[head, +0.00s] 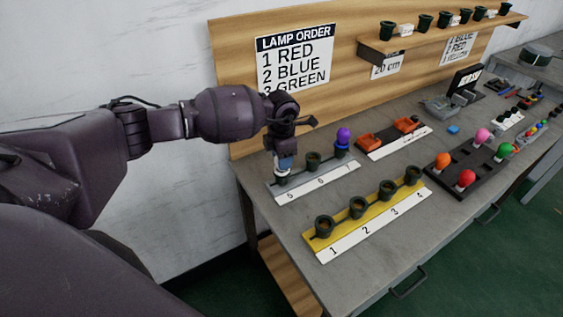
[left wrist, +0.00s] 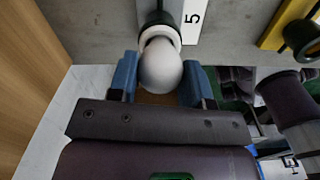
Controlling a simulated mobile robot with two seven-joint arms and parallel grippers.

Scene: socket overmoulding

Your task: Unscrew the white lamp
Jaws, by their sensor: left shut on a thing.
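The white lamp (left wrist: 162,68) sits in the dark socket (left wrist: 157,22) marked 5 and shows between the blue fingers in the left wrist view. My left gripper (head: 285,160) points down over that socket at the left end of the rear white strip (head: 318,183). Its blue fingers are shut around the lamp's bulb. In the head view the fingers and wrist hide most of the lamp. I cannot tell whether the lamp has turned in its socket. My right gripper is not in view.
Socket 6 (head: 313,160) is empty and socket 7 holds a purple lamp (head: 344,137). A yellow strip (head: 318,243) with empty sockets is nearer. A dark tray (head: 440,180) of coloured lamps is to the right. A wooden board (head: 225,90) stands behind.

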